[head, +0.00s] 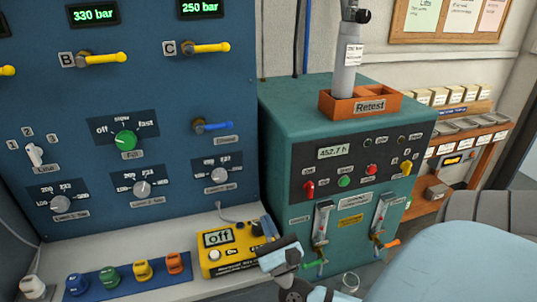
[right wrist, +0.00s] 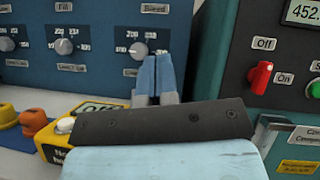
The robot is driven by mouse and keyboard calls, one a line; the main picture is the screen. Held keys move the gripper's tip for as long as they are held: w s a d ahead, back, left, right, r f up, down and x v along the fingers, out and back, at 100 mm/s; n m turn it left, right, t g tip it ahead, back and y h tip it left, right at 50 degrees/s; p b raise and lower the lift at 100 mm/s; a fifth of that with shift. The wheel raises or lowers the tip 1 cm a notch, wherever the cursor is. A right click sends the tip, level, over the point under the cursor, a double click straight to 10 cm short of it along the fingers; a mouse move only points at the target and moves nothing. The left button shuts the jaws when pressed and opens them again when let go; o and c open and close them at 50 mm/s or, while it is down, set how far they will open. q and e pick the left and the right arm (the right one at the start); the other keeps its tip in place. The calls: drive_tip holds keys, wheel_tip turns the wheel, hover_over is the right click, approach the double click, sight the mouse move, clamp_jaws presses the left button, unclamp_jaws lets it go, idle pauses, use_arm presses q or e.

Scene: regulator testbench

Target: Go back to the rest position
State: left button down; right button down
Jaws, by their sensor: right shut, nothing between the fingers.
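My right gripper (head: 272,246) is in front of the test bench, between the yellow meter and the teal cabinet in the head view. It appears pale blue and grey. In the right wrist view its two fingers (right wrist: 157,62) are together, with nothing between them, and point toward the blue panel. My left gripper is in neither view.
The blue panel (head: 185,80) with knobs and yellow levers stands at left. A yellow meter (head: 222,258) reading "off" and several coloured caps sit on the grey ledge. The teal cabinet (head: 277,115) carries an orange "Retest" tray (head: 368,106) holding a grey cylinder (head: 346,62).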

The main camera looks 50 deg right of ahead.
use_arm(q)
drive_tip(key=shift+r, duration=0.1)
use_arm(e)
drive_tip(key=shift+s+a+f, duration=0.15)
drive_tip(key=shift+s+f, duration=0.05)
drive_tip(key=shift+s, duration=0.1)
